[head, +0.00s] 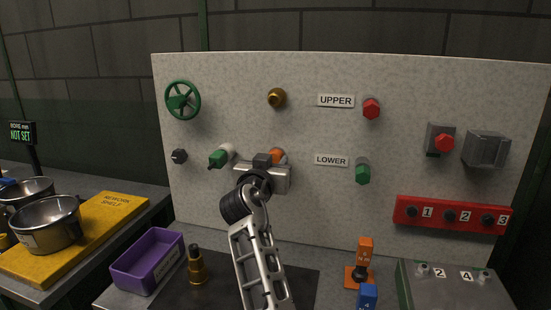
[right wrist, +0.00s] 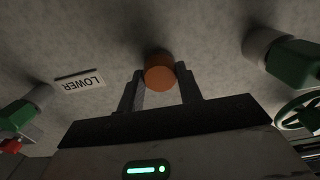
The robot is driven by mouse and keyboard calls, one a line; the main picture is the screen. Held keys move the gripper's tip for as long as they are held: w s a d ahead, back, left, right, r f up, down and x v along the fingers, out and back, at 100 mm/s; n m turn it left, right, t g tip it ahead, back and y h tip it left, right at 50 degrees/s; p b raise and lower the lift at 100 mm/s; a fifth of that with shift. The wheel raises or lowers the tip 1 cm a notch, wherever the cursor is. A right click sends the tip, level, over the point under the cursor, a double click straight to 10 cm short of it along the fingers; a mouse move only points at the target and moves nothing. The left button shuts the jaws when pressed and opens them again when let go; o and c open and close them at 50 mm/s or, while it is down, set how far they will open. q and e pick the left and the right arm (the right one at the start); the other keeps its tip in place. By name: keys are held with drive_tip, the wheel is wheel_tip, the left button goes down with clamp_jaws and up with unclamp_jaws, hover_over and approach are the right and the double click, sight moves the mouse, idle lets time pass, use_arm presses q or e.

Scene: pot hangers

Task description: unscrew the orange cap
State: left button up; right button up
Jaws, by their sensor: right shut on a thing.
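The orange cap (head: 278,155) sticks out from the pale upright panel, below the brass knob and left of the LOWER label. In the head view my right gripper (head: 275,160) covers part of it. In the right wrist view the cap (right wrist: 159,72) sits between the tips of the two dark fingers of my right gripper (right wrist: 160,88), which is shut on it. The cap's back end against the panel is hard to make out in shadow. My left gripper is not in view.
A green-handled fitting (head: 220,157) is close on the left of the gripper. The green LOWER knob (head: 362,172) is to the right. A purple bin (head: 147,262) and a brass fitting (head: 196,268) stand on the bench below. A red numbered strip (head: 452,215) is at right.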

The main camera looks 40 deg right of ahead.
drive_tip(key=n, duration=1)
drive_tip(key=o, duration=1.2)
